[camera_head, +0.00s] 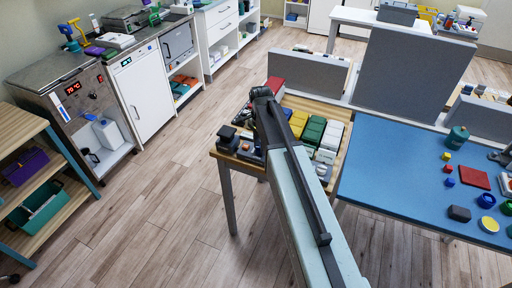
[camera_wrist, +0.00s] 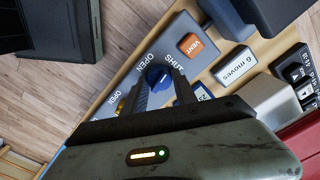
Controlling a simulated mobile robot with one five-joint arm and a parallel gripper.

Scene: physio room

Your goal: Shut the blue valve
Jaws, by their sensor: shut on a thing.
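The blue valve (camera_wrist: 158,77) is a round knob on a grey panel (camera_wrist: 128,84), with the printed words OPEN and SHUT beside it. My gripper (camera_wrist: 161,86) is shut on the blue valve, one finger on each side of it. The fingers and the wrist hide part of the knob and panel, and I cannot tell clearly which word its mark points to. In the head view my arm hides most of the gripper and the valve at the near left end of the wooden table (camera_head: 222,156).
An orange VENT button (camera_wrist: 190,45) and a "6 moves" label (camera_wrist: 234,65) lie near the valve. A second OPEN label shows by the left finger. A blue table (camera_head: 390,165) adjoins on the right.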

